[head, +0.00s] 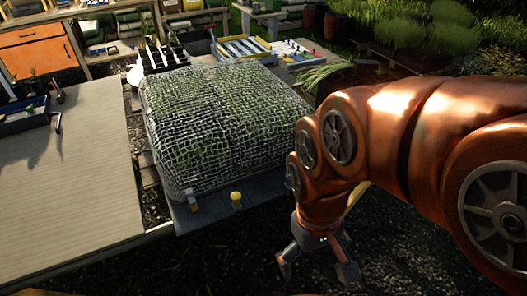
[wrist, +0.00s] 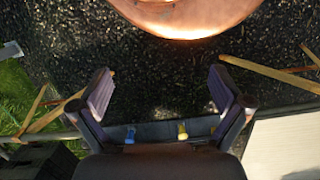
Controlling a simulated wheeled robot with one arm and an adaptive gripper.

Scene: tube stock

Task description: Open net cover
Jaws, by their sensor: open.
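The net cover (head: 225,115) is a pale mesh draped over a box-shaped bed with green plants under it, in the middle of the head view. It lies down over the top and sides. A yellow knob (head: 236,200) stands on the dark front ledge (head: 210,214) below the net. My gripper (head: 318,278) hangs in front and to the right of the bed, apart from the net, open and empty. In the wrist view, my gripper (wrist: 164,95) shows two spread fingers with dark ground between them.
A wide light board (head: 70,175) lies left of the bed. Behind stand a black rack (head: 163,55), a blue-and-yellow tray (head: 241,48) and an orange cabinet (head: 38,50). A leafy plant (head: 318,74) is at the back right. Dark gravel in front is clear.

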